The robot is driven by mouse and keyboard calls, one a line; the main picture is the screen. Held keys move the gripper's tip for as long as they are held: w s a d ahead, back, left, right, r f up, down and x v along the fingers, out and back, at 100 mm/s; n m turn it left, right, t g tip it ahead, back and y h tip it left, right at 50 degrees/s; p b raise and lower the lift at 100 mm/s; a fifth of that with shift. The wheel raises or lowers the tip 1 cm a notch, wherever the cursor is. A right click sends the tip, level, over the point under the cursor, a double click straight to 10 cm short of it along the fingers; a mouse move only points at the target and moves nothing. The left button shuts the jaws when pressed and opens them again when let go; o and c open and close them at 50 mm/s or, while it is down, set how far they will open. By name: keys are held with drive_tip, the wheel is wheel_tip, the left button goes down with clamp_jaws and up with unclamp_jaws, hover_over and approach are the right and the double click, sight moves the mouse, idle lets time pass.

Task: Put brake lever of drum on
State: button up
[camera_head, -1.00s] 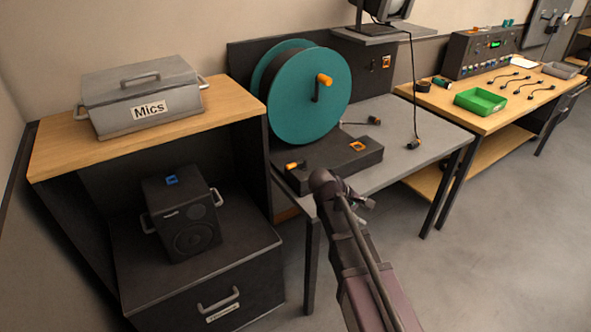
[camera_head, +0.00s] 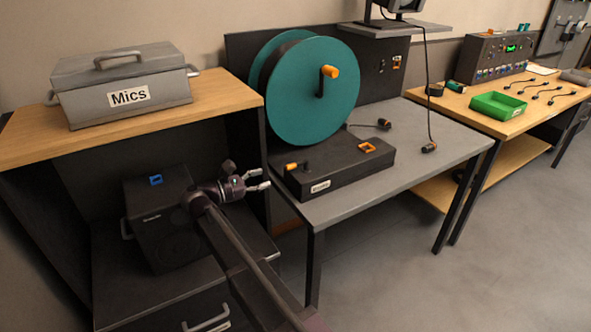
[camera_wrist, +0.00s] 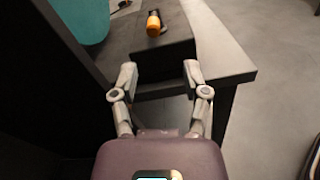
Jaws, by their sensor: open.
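The teal drum (camera_head: 312,100) stands upright on the grey table, with an orange-tipped crank handle (camera_head: 330,72) on its face. In front of it is a black base box (camera_head: 335,170). A small lever with an orange grip (camera_head: 294,167) sits at the box's left end; it also shows near the top of the wrist view (camera_wrist: 153,24). An orange square piece (camera_head: 367,148) lies on the box's right part. My gripper (camera_head: 262,180) is open and empty, left of the box and in front of the cabinet side. In the wrist view my open fingers (camera_wrist: 160,80) point toward the box, apart from the lever.
A wooden-topped cabinet (camera_head: 30,140) bears a grey Mics case (camera_head: 125,88); a black speaker (camera_head: 160,225) stands below. The grey table's (camera_head: 440,155) right part has a hanging cable. A green tray (camera_head: 498,106) is on the far bench. Floor at right is clear.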

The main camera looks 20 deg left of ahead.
sight(304, 163)
drive_tip(key=shift+a+r, duration=0.1)
drive_tip(key=shift+a, duration=0.35)
drive_tip(key=shift+s+a, duration=0.1)
drive_tip(key=x, duration=1.3)
drive_tip(key=shift+w+r, duration=0.1)
drive_tip(key=shift+w, duration=0.25)
drive_tip(key=shift+c, duration=0.2)
clamp_jaws()
drive_tip(key=shift+d, duration=0.45)
drive_tip(key=shift+a, duration=0.15)
